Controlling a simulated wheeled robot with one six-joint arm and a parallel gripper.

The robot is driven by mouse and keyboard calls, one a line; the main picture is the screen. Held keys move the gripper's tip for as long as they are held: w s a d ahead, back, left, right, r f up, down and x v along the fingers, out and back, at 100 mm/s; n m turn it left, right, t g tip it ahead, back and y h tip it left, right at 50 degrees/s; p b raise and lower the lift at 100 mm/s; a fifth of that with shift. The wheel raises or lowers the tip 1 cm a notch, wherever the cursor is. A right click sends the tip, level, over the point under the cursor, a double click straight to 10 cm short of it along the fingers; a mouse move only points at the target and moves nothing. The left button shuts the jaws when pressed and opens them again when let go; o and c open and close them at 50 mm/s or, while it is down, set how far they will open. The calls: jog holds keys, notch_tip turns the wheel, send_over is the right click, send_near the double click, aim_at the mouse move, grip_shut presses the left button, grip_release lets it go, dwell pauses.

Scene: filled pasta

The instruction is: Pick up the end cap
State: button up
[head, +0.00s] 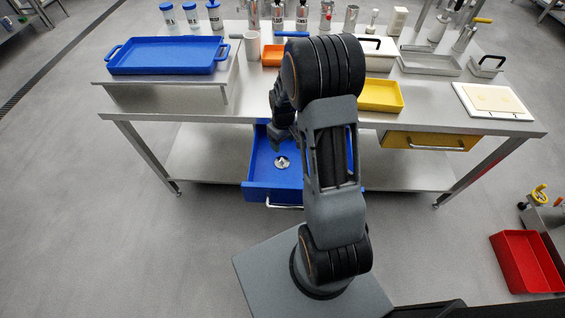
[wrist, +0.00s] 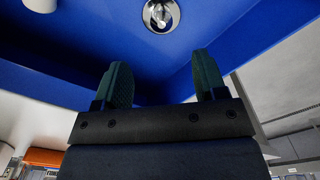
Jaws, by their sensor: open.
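The end cap looks like a small round metal disc (head: 282,162) with a raised centre. It lies on the floor of the open blue drawer (head: 260,176) under the table. In the wrist view the end cap (wrist: 161,26) is at the top middle, against the blue drawer floor. My gripper (wrist: 163,76) is open and empty, its two dark green fingers apart. The end cap appears beyond the fingertips, roughly in line with the gap, and not touching them. In the head view my gripper (head: 281,142) is just above the end cap, partly hidden by my arm.
The metal table (head: 130,116) stands over the drawer. It bears a blue tray (head: 165,56), a yellow tray (head: 381,95), bottles and a white board (head: 494,100). A yellow drawer (head: 428,141) is at the right. The blue drawer's walls surround the end cap.

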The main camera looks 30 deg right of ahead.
aim_at(282, 159)
notch_tip(282, 159, down, 11)
jog(key=shift+a+r, duration=0.1)
dwell(0.6)
jog(key=shift+c, duration=0.2)
jog(key=c, duration=1)
